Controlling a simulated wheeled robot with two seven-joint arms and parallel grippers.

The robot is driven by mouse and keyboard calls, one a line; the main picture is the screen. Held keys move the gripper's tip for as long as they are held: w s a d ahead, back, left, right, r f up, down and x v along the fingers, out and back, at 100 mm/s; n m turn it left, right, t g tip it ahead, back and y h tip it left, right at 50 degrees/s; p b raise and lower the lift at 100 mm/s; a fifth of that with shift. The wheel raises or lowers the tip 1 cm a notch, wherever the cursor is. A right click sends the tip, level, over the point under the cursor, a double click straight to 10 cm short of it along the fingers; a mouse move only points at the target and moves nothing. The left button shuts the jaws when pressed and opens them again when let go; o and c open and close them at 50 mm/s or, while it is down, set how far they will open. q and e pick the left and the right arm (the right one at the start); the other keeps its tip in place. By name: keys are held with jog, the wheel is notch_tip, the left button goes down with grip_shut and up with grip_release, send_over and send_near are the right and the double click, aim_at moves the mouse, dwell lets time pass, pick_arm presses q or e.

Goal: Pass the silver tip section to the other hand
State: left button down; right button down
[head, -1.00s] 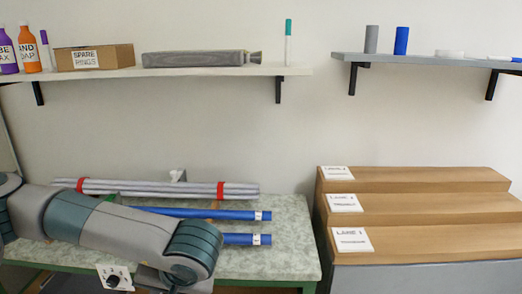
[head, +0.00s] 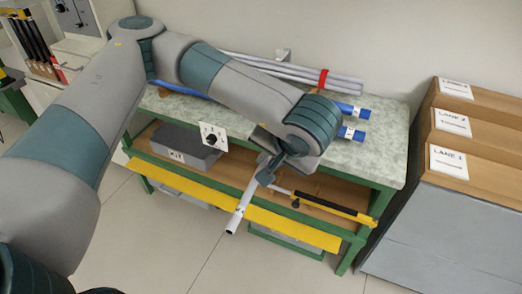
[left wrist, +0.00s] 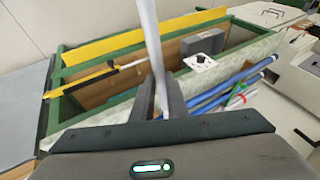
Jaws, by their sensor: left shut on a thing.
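The silver tip section (head: 239,212) is a thin pale rod. My left gripper (head: 268,176) is shut on it in front of the workbench. In the head view the rod slants down and to the left from the jaws, its lower end free. In the left wrist view the silver tip section (left wrist: 151,38) runs up from between the two fingers of my left gripper (left wrist: 160,98) and out of the top edge. The fingers hide its held part. My right gripper is in neither view.
The workbench (head: 385,150) carries grey rods (head: 345,84) with a red band, and blue rods (head: 352,133). Its lower shelf holds a grey kit box (head: 185,150) and a black-and-yellow tool (head: 330,206). Stepped lanes (head: 465,128) stand at right. Floor in front is clear.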

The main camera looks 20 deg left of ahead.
pick_arm(q)
jog(key=w+d+m+t+h, duration=0.1)
jog(key=w+d+m+h, duration=0.1)
jog(key=d+m, duration=0.4)
jog(key=w+d+f+m+h, duration=0.1)
jog(key=d+m+h, duration=0.4)
jog(key=d, duration=1.1)
jog(key=shift+w+d+f+m+t, duration=0.25)
jog(key=shift+w+d+m+t, duration=0.2)
jog(key=shift+m, duration=0.65)
